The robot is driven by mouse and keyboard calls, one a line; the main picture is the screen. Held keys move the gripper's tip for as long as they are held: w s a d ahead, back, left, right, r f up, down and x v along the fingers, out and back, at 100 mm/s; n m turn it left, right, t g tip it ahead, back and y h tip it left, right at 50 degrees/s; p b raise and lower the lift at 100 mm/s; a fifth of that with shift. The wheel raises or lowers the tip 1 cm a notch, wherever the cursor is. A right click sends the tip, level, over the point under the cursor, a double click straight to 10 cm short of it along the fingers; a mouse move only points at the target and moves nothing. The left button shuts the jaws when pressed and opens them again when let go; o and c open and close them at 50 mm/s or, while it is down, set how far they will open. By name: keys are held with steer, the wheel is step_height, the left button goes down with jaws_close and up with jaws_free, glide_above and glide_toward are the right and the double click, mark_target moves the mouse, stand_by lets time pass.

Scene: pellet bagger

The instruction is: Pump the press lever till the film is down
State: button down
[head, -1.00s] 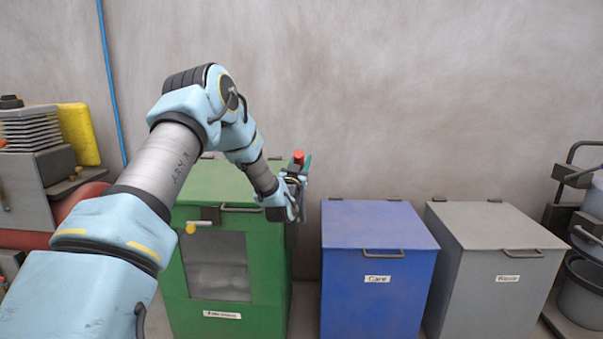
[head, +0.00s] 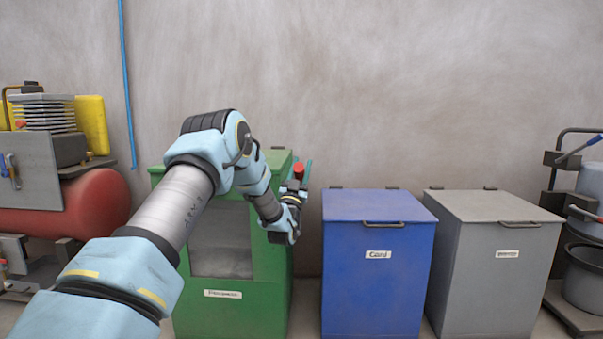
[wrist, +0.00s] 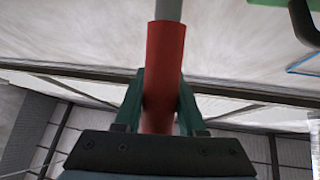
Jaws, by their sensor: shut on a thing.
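The press lever shows in the wrist view as a grey rod (wrist: 168,9) with a red grip (wrist: 166,62). My gripper (wrist: 160,105) has its green fingers on both sides of the red grip, shut on it. In the head view the red grip (head: 301,171) stands at the right side of the green bagger (head: 268,300), with my gripper (head: 297,186) around it. Pale, crumpled film (head: 222,263) lies low behind the bagger's front window. My arm hides the window's left part and much of the bagger's top.
A blue bin (head: 373,300) and a grey bin (head: 490,295) stand to the right, lids closed. A red tank (head: 90,205) and yellow block (head: 92,125) are at the left. A rack with buckets (head: 590,275) is at the far right.

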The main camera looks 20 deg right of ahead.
steer(key=shift+s+a+f+b, duration=0.1)
steer(key=shift+s+f+b, duration=0.25)
steer(key=shift+f, duration=0.2)
steer(key=c, duration=0.5)
jaws_free()
steer(key=v, duration=1)
steer(key=shift+a+f, duration=0.2)
steer(key=shift+f, duration=0.15)
steer(key=shift+s+r, duration=0.1)
steer(key=shift+s, duration=0.05)
